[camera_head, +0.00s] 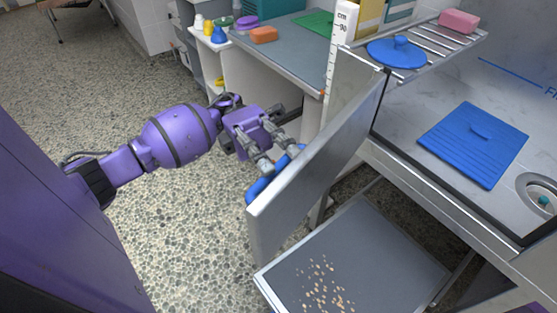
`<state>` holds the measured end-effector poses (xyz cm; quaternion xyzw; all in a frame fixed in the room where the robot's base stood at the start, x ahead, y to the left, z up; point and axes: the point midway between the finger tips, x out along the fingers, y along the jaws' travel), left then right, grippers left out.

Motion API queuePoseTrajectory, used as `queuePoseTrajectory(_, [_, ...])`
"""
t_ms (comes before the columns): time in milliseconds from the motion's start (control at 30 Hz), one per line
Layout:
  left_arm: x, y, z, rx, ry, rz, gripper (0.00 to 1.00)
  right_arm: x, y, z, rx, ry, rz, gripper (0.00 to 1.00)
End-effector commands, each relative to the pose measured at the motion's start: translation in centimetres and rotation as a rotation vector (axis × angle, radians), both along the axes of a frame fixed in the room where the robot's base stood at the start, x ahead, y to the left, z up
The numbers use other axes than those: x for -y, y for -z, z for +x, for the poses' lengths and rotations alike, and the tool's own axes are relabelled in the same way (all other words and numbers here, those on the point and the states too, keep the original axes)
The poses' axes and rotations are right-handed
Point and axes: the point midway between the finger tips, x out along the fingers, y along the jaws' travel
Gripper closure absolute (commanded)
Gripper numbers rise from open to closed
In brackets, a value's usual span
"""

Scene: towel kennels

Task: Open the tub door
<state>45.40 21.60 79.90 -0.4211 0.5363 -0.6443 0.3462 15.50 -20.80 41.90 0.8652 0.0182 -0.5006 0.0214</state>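The grey metal tub door (318,165) stands swung out from the steel tub (445,187), which leaves the tub's front side open. A blue handle (259,187) sits on the door's outer face near its free end. My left gripper (281,159) is at the blue handle, with its fingers against or around it. The fingers partly hide the handle, and I cannot tell how tightly they close on it. My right gripper is not in view.
A low grey tray or step (375,247) with scattered kibble lies below the door. A blue ribbed mat (473,143) lies in the tub near a drain. A counter (283,58) holds a orange sponge (264,35). A rack above the tub carries a blue lid (396,53).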

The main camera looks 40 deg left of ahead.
Motion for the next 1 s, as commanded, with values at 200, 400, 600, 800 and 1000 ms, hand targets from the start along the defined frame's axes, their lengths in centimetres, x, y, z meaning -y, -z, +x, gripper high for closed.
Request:
queuePoseTrajectory(200, [-0.1, 0.0, 0.1, 0.000, 0.000, -0.001, 0.68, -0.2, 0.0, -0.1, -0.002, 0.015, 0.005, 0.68])
queuePoseTrajectory(400, [-2.4, 0.4, 1.2, 0.000, -0.003, 0.001, 0.68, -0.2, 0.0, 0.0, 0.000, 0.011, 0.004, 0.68])
queuePoseTrajectory(600, [-5.2, 1.0, 2.5, -0.001, -0.003, 0.000, 0.68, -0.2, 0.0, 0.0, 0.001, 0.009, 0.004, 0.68])
queuePoseTrajectory(800, [-6.6, 1.3, 3.0, 0.000, 0.000, 0.000, 0.68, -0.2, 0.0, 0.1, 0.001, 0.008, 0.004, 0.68])
queuePoseTrajectory(1000, [-6.8, 1.3, 3.0, 0.000, 0.000, 0.000, 0.68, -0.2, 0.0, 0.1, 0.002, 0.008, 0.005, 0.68])
